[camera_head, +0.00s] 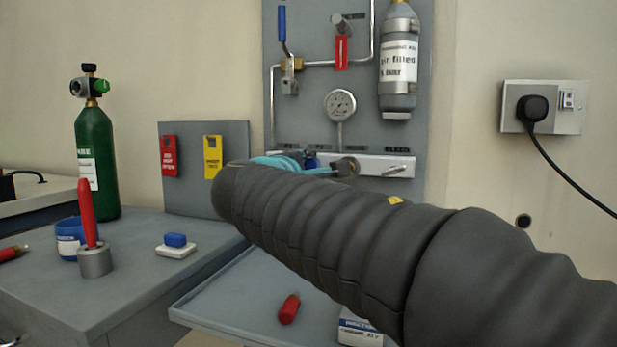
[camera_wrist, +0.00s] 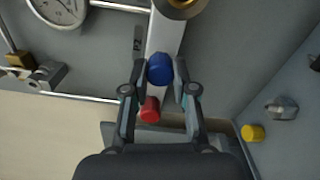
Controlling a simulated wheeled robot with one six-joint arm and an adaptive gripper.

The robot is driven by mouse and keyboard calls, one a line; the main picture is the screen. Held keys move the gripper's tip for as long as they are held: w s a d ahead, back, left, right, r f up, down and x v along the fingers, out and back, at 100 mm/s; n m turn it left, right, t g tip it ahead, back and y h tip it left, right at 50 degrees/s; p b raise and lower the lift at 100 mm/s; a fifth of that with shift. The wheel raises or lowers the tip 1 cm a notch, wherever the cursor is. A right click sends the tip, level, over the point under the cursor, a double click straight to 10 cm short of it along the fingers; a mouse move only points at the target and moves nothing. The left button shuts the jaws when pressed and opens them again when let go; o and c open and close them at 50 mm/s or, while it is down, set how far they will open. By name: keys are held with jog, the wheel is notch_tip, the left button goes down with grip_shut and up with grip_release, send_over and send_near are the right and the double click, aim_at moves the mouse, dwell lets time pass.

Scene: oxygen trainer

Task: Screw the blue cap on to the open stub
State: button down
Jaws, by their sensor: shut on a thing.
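My gripper (camera_head: 308,165) is at the white manifold bar on the grey wall panel, mostly hidden behind my dark arm in the head view. In the wrist view my gripper (camera_wrist: 160,75) is shut on the blue cap (camera_wrist: 160,68), which sits between the fingertips in front of the white bar. A brass ring (camera_wrist: 180,4) is cut off at the wrist view's top edge. Whether the cap touches a stub is hidden.
The manifold bar (camera_head: 385,165) carries labels above it. A red piece (camera_wrist: 150,110) shows between the fingers, beyond the cap. A gauge (camera_head: 340,105) and a grey cylinder (camera_head: 398,60) are above. The tray (camera_head: 235,300) below holds a red piece (camera_head: 289,308) and a box (camera_head: 360,328).

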jog(key=shift+f+m+b, duration=0.2)
jog(key=shift+m+b, duration=0.4)
jog(key=shift+b, duration=0.15)
jog(key=shift+r+m, duration=0.2)
jog(key=shift+m, duration=0.2)
jog(key=shift+f+m+b, duration=0.1)
jog(key=shift+m+b, duration=0.3)
jog(key=shift+b, duration=0.1)
jog(key=shift+m, duration=1.3)
jog(key=shift+m, duration=1.7)
